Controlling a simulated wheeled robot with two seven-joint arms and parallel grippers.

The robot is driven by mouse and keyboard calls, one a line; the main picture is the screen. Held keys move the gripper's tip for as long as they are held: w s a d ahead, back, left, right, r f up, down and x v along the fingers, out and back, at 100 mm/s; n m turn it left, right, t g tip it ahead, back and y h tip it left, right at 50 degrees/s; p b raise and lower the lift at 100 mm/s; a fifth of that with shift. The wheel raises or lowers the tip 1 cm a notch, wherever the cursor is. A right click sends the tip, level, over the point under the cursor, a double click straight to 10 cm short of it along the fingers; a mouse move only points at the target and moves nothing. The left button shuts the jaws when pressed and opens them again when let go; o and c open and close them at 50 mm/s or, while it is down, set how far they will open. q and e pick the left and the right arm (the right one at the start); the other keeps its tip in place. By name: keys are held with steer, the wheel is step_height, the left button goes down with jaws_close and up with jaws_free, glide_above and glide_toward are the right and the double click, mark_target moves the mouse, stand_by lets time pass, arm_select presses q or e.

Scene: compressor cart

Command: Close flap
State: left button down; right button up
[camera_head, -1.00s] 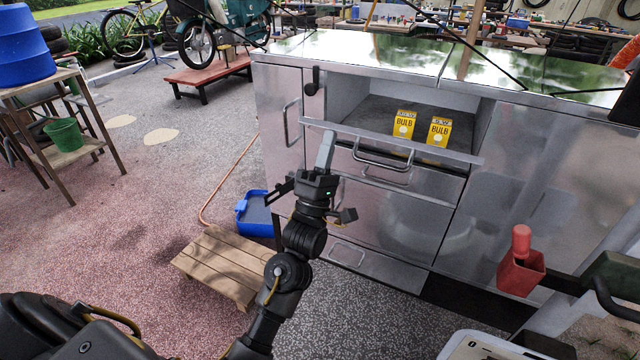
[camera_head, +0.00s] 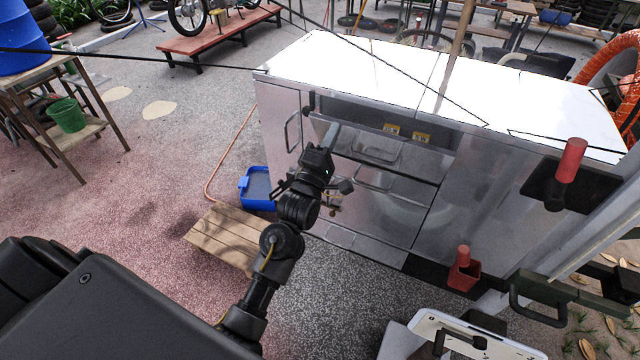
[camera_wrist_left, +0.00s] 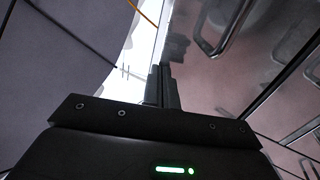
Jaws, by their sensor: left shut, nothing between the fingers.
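The flap (camera_head: 384,143) is a metal panel with a bar handle at the top compartment of the metal cabinet (camera_head: 470,215). It stands tilted up and covers the lower part of the opening; a dark gap shows above it. Two yellow bulb boxes (camera_head: 391,129) inside show only their tops. My left gripper (camera_head: 331,131) is shut and empty, with its fingertips at the outer face of the flap near its left end; whether they touch I cannot tell. Its closed fingers also show in the left wrist view (camera_wrist_left: 164,84), beside blurred metal handles. My right gripper is not in view.
A blue tray (camera_head: 257,186) and a wooden pallet (camera_head: 226,237) lie on the floor left of my left arm. A red holder (camera_head: 465,272) and a red-handled item (camera_head: 570,160) are at the right. The cabinet top is clear.

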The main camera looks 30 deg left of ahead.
mark_target(339, 120)
arm_select(q)
steer(key=w+r+g+p, duration=0.1)
steer(key=p, duration=0.1)
steer(key=w+r+p, duration=0.1)
steer(key=p, duration=0.1)
steer(key=shift+w+r+g, duration=0.2)
steer(key=shift+w+g, duration=0.1)
steer(key=shift+g, duration=0.1)
steer(key=shift+w+f, duration=0.15)
steer(key=shift+w, duration=0.4)
steer(key=shift+w+a, duration=0.1)
steer(key=shift+w, duration=0.5)
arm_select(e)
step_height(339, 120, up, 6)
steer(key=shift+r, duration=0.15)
arm_select(q)
steer(key=shift+r, duration=0.2)
steer(key=shift+s, duration=0.1)
